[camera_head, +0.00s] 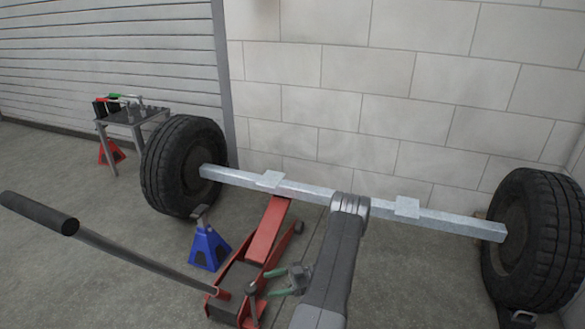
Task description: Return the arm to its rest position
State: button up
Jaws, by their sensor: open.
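My gripper (268,282) shows low in the middle of the view, with two green fingers spread apart and pointing left. Nothing shows between them. It appears beside the red floor jack (268,238); I cannot tell whether they touch. My grey arm (336,255) rises from the bottom edge and bends at a joint in front of the axle beam (250,180). It hides part of the beam and the floor behind it.
The jack's long handle (140,258) with a black grip reaches to the left. A blue jack stand (208,246) stands left of the jack. Tyres (181,165) and (545,240) flank the beam. A small table (130,117) and a red stand (110,153) are at back left.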

aim_at(245, 287)
jog(key=b+x, duration=0.2)
jog(key=x, duration=0.8)
jog(key=shift+f, duration=0.1)
jog(key=shift+r+t+p, duration=0.25)
jog(key=shift+t+p, duration=0.05)
jog(key=shift+p, duration=0.05)
jog(key=shift+w+m+t, duration=0.1)
jog(key=shift+m+t, duration=0.2)
jog(key=shift+m, duration=0.1)
jog(key=shift+f, duration=0.1)
jog(key=shift+f, duration=0.1)
